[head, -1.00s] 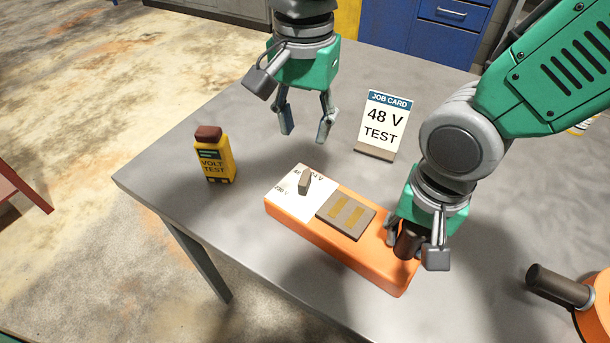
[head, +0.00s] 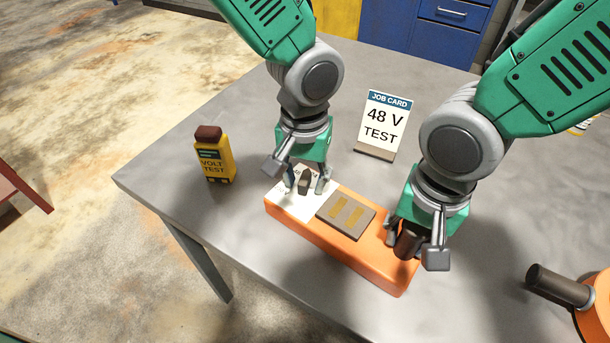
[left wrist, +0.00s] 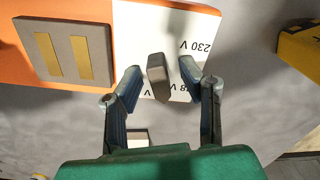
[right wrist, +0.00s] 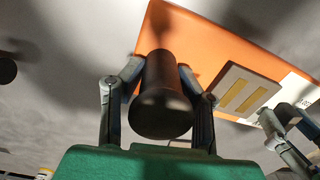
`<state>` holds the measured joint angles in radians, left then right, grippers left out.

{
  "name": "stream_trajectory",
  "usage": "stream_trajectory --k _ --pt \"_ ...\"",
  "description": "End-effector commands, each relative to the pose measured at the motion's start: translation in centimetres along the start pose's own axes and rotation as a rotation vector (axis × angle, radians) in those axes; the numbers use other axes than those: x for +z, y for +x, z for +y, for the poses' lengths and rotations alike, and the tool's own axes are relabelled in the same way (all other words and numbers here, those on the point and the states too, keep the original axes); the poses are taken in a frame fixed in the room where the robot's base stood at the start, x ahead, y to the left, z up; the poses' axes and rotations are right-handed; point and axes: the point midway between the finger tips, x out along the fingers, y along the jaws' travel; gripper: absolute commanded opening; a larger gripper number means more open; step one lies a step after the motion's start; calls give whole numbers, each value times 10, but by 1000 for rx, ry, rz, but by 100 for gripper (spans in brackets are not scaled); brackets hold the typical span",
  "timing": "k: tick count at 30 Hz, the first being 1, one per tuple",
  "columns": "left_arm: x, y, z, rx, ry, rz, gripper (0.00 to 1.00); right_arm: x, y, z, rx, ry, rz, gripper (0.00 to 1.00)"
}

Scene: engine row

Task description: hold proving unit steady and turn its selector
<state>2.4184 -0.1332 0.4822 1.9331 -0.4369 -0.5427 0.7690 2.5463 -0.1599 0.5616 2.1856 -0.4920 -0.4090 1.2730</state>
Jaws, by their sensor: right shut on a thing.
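The orange proving unit (head: 325,236) lies flat on the grey table. Its white left end carries the grey selector (head: 304,184), which also shows in the left wrist view (left wrist: 158,76) with voltage marks around it. My left gripper (head: 307,187) is open, its fingers on either side of the selector, with gaps visible in the left wrist view. My right gripper (head: 408,238) is shut on the dark handle at the unit's right end, which shows in the right wrist view (right wrist: 161,95). A grey pad with two brass strips (head: 346,214) sits mid-unit.
A job card (head: 382,122) reading "48 V TEST" stands behind the unit. A yellow volt tester (head: 213,157) stands to the left. Another orange object with a dark handle (head: 560,287) is at the right edge. The table between tester and unit is clear.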

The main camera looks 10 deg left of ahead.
Motion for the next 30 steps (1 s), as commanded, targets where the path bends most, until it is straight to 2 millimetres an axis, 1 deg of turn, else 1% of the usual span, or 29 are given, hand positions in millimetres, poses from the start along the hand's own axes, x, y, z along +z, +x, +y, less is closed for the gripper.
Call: stream_trajectory --k 7,8,9,10,17,20,27,30 --pt "0 0 0 0 0 0 34 0 0 0 0 0 1 0" --pt "0 0 0 0 0 0 24 0 0 0 0 0 1 0" --pt "0 0 0 0 0 0 10 0 0 0 0 0 1 0" --pt "0 0 0 0 0 0 0 0 0 0 0 0 1 0" --pt "0 0 0 0 16 0 0 0 0 0 0 0 1 0" --pt "0 0 0 0 87 1 0 0 0 0 0 0 1 0" --pt "0 0 0 0 318 1 0 0 0 0 1 0 0 0" --pt "0 0 0 0 364 1 0 0 0 0 1 0 0 0"
